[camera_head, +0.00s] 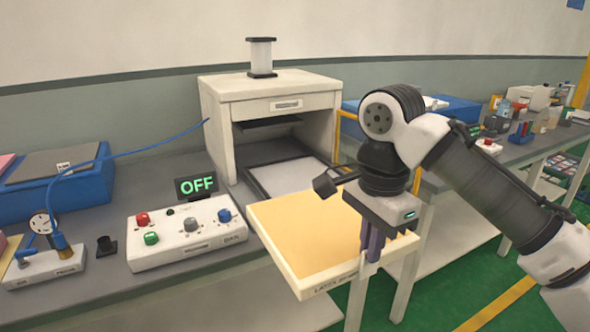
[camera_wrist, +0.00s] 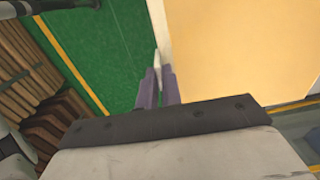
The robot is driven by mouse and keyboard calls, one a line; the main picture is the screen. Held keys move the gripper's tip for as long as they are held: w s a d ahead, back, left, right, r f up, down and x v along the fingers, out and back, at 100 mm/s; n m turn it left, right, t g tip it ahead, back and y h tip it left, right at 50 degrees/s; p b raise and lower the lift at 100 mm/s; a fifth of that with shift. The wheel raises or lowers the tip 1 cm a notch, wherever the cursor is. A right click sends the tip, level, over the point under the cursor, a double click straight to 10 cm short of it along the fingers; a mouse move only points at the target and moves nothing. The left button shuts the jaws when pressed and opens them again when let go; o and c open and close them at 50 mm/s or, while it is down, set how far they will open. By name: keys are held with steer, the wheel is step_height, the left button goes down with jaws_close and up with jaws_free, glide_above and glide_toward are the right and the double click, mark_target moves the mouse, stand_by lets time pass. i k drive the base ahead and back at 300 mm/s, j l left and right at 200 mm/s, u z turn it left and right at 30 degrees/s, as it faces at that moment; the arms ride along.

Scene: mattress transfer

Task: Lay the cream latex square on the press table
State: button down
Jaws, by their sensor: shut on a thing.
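The cream latex square (camera_head: 310,235) is a thick flat slab with a pale edge and lettering on its front side. It is in front of the press and looks roughly level. My gripper (camera_head: 371,254) points down and its purple fingers are shut on the slab's right edge near the front corner. In the wrist view the fingers (camera_wrist: 156,90) meet at the edge of the cream slab (camera_wrist: 240,50). The press table (camera_head: 258,184) is a grey plate with a dark frame, low in the press opening behind the slab. The slab and my wrist hide part of it.
The white press (camera_head: 218,110) has a panel reading OFF (camera_head: 196,185) at its left. A control box (camera_head: 190,232) with knobs and a gauge stand (camera_head: 45,262) stand on the grey bench. A blue tray (camera_head: 70,185) is at left. Green floor (camera_head: 500,280) shows at right.

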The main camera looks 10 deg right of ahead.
mark_target(299, 177)
steer(key=i, duration=1.45)
